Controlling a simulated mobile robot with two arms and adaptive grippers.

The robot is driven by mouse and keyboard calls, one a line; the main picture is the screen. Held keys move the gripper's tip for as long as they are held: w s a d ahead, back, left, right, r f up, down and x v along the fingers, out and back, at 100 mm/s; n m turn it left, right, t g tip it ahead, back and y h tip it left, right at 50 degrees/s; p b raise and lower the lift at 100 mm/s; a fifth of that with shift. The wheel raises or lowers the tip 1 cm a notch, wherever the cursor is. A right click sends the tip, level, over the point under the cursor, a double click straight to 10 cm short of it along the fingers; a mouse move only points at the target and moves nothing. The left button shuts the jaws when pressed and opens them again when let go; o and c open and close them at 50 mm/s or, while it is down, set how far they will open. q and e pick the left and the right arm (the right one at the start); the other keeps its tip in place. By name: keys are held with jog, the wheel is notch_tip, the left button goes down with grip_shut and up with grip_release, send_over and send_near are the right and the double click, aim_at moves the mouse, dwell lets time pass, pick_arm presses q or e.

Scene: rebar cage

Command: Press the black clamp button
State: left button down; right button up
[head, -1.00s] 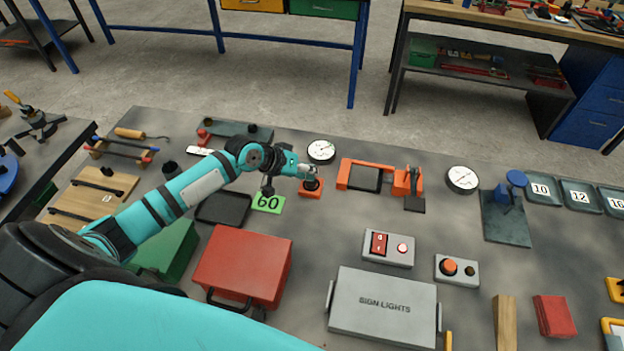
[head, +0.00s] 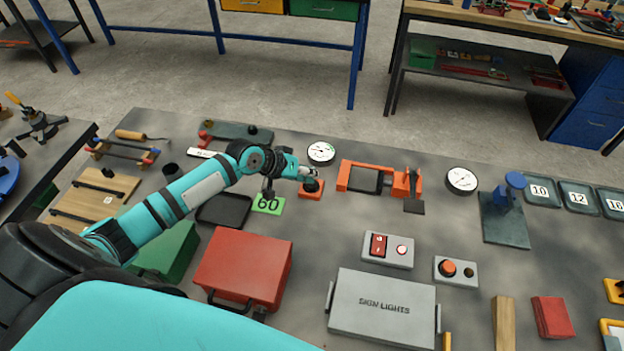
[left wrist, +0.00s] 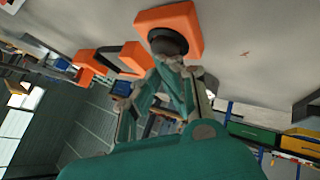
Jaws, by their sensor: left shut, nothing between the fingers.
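The black clamp button (head: 313,185) is a dark round cap on a small orange base (head: 308,194), right of the green 60 sign. In the left wrist view the black button (left wrist: 168,40) sits on its orange base (left wrist: 197,22) near the top middle. My left gripper (head: 309,173) is shut and empty, with its fingertips right at the button and partly covering it. In the left wrist view its fingertips (left wrist: 168,64) overlap the button's near edge. I cannot tell whether they touch or press it. My right gripper is not in view.
An orange clamp frame (head: 345,175) stands just right of the button, and a round gauge (head: 321,152) lies behind it. The green 60 sign (head: 268,204) and a black tray (head: 223,210) lie to the left. A red box (head: 243,265) stands in front. Bare bench lies in front of the button.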

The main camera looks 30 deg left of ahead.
pick_arm(q)
jog(key=shift+r, duration=0.1)
notch_tip(320, 180, up, 6)
jog(key=p, duration=0.6)
jog(key=shift+r, duration=0.1)
dwell(0.8)
